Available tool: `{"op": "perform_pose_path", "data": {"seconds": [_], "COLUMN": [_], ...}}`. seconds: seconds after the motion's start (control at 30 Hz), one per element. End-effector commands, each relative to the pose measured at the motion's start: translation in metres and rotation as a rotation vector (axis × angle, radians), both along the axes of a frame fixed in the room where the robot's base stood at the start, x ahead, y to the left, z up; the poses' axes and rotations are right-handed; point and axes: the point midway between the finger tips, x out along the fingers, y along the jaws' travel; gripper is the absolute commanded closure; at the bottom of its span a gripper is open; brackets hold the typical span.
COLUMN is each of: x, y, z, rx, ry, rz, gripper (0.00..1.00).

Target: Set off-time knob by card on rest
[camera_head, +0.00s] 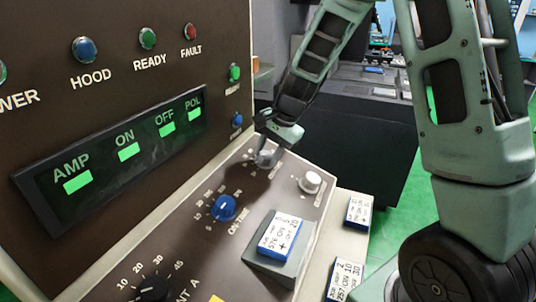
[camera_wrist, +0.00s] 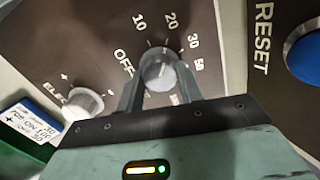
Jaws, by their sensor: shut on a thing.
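The grey off-time knob (camera_head: 267,157) sits on the sloping panel, and its face with a pale pointer line shows in the wrist view (camera_wrist: 161,70). The pointer leans upward, roughly toward the 20–30 side; its exact mark is unclear. My gripper (camera_head: 272,148) is shut on this knob, with a finger on each side in the wrist view (camera_wrist: 160,85). The blue-edged white card (camera_head: 281,235) lies on the grey rest (camera_head: 259,262) at the panel's lower right; its small print is not fully legible.
The blue on-time knob (camera_head: 224,208), black knob (camera_head: 154,289) and pale knob (camera_head: 311,182) stand nearby. A blue RESET button (camera_wrist: 305,55) is at right in the wrist view. Two more cards (camera_head: 360,211) (camera_head: 345,280) lie right of the panel. The display (camera_head: 112,155) reads AMP, ON, OFF, POL.

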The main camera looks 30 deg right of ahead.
Motion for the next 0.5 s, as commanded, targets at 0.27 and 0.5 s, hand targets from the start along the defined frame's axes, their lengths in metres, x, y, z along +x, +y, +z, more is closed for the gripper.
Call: {"op": "perform_pose_path", "data": {"seconds": [0.27,0.5], "x": [-0.0002,-0.0002], "y": [-0.0002,-0.0002], "z": [0.0001,0.0001], "rx": [-0.002,-0.002], "ry": [-0.001,0.000], "rz": [0.007,0.006], "gripper": [0.87,0.42]}}
